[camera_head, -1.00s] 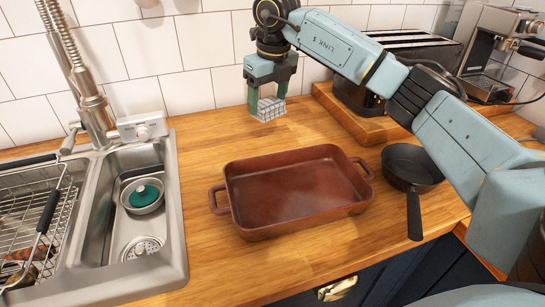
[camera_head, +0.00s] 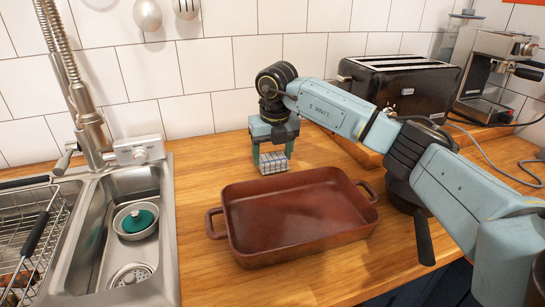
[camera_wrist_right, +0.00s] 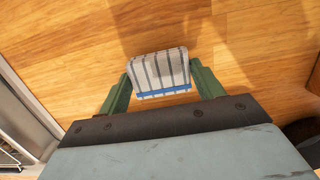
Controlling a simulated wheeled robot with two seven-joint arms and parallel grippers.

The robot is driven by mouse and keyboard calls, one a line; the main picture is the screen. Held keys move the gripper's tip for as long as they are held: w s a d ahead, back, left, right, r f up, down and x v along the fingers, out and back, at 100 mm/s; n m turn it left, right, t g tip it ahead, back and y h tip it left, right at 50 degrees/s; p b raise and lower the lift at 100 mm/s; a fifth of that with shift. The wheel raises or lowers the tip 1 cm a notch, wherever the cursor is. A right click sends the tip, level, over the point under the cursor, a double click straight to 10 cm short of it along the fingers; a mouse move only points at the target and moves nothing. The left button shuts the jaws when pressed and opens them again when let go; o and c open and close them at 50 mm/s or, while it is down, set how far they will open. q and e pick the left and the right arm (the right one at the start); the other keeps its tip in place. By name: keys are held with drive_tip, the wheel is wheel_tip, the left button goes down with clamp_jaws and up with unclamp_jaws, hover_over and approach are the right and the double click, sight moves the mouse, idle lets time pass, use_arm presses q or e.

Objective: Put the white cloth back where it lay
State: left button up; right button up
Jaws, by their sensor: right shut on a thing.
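The white cloth (camera_head: 273,162) is a small folded piece with dark stripes; a blue edge shows in the right wrist view (camera_wrist_right: 159,73). My right gripper (camera_head: 273,158) is shut on it, with a green finger on each side, behind the brown baking dish near the tiled wall. In the right wrist view my right gripper (camera_wrist_right: 160,90) has the cloth between its fingers above the wooden counter. I cannot tell whether the cloth touches the counter. My left gripper is not in view.
The brown baking dish (camera_head: 297,215) stands in front of the cloth. The sink (camera_head: 128,235) is at left. A black toaster (camera_head: 400,88), a coffee machine (camera_head: 495,65) and a dark pan (camera_head: 424,240), partly hidden by my arm, are at right. Bare counter (camera_head: 205,165) lies left of the gripper.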

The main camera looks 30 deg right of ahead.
sight(274, 161)
drive_tip(key=shift+f, duration=0.3)
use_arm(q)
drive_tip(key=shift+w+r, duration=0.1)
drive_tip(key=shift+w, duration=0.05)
use_arm(e)
drive_tip(key=o, duration=1)
drive_tip(key=shift+f, duration=0.1)
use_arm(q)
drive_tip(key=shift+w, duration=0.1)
use_arm(e)
drive_tip(key=shift+o, duration=0.2)
drive_tip(key=shift+r, duration=0.2)
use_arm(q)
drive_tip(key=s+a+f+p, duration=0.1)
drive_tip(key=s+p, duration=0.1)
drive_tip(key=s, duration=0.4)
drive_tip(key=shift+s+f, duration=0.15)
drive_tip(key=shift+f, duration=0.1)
use_arm(e)
wheel_tip(274, 161, up, 12)
drive_tip(key=s, duration=0.1)
drive_tip(key=shift+s+a, duration=0.2)
drive_tip(key=shift+s, duration=0.15)
drive_tip(key=shift+f, duration=0.1)
